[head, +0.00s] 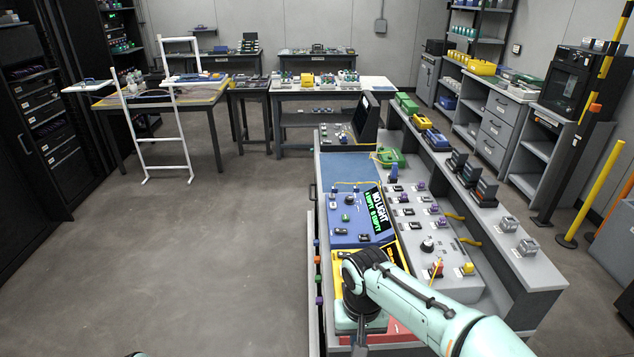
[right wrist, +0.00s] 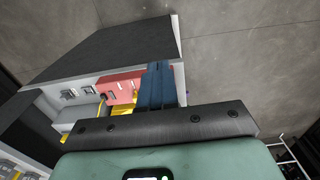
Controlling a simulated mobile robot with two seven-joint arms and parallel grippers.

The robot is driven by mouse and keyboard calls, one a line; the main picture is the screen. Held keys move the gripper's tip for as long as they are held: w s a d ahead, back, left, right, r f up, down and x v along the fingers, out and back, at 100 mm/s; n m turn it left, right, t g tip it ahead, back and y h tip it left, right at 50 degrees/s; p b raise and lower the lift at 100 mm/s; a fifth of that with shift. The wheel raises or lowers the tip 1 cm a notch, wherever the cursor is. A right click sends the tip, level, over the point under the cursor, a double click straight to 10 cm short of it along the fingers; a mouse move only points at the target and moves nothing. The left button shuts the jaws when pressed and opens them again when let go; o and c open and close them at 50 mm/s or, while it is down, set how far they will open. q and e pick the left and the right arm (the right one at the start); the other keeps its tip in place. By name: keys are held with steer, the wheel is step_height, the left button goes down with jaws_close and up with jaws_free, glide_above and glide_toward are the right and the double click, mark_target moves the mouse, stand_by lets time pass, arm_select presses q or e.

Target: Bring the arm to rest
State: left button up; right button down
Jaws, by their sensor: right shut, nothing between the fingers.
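My right arm (head: 430,305) reaches in from the lower right of the head view and bends down at a dark wrist joint over the near end of the bench. Its gripper hangs below that joint, largely hidden in the head view. In the right wrist view the right gripper (right wrist: 158,85) shows as dark blue fingers close together, shut and empty. A red block (right wrist: 122,88) shows just left of the fingers there; I cannot tell how far apart they are. My left gripper is not in view.
The bench holds a blue panel (head: 352,222) with a display (head: 376,210) reading "NO LIGHT, A EMPTY, B EMPTY", and a grey panel (head: 425,225) with several small devices. A raised shelf (head: 510,250) runs along its right. Open floor (head: 210,260) lies left.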

steer(key=s+d+f+g+y, duration=0.1)
steer(key=s+f, duration=0.2)
steer(key=f, duration=1)
steer(key=s+d+f+y, duration=0.1)
steer(key=s+d+f, duration=0.1)
steer(key=f, duration=1.1)
steer(key=s+f+m+y, duration=0.1)
steer(key=s+f+m, duration=0.1)
steer(key=s+f, duration=0.4)
steer(key=s+d+f+m, duration=0.1)
steer(key=s+f+m, duration=0.1)
steer(key=s+f, duration=0.5)
steer(key=s, duration=0.6)
steer(key=shift+d+y, duration=0.15)
steer(key=shift+y, duration=0.25)
